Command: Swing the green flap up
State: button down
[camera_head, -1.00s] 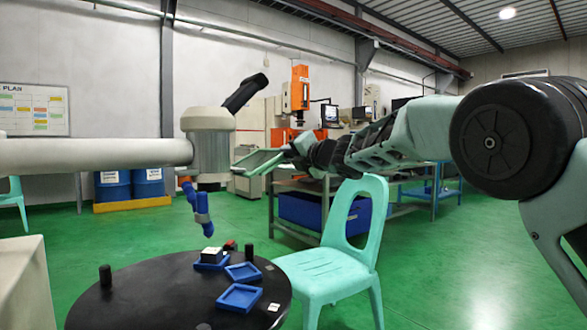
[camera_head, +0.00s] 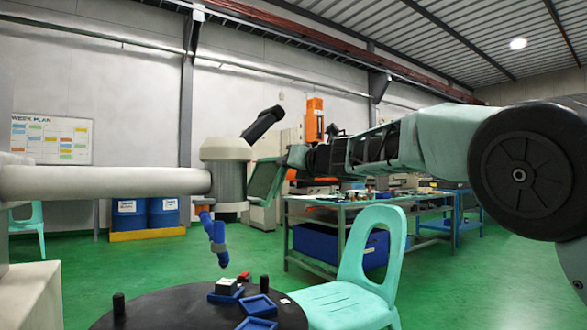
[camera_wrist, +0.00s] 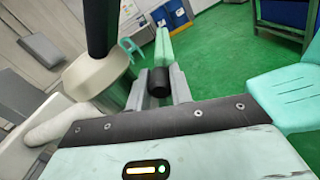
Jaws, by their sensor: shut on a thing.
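The green flap (camera_head: 265,181) is a flat framed panel beside the grey round housing (camera_head: 225,172) at the end of a pale horizontal beam. It stands steeply tilted in the head view. In the wrist view the flap (camera_wrist: 163,47) shows nearly edge-on as a narrow green strip beyond the fingers. My gripper (camera_head: 288,163) is at the flap's right side, with its fingertips hard to make out there. In the wrist view my gripper (camera_wrist: 160,85) is shut on a black cylindrical piece (camera_wrist: 160,82) at the flap's near end. How that piece joins the flap is partly hidden.
A black handle (camera_head: 263,124) slants up from the housing, and a blue jointed piece (camera_head: 214,238) hangs below it. A black round table (camera_head: 165,308) with blue trays (camera_head: 258,305) stands below. A mint chair (camera_head: 350,290) and a workbench (camera_head: 340,208) are to the right.

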jog(key=shift+s+a+f, duration=0.1)
jog(key=shift+a, duration=0.1)
jog(key=c, duration=1.3)
grip_release()
jog(key=shift+o, duration=0.2)
jog(key=shift+s+d, duration=0.1)
jog(key=shift+d, duration=0.05)
jog(key=b+v, duration=0.4)
jog(key=v, duration=1.3)
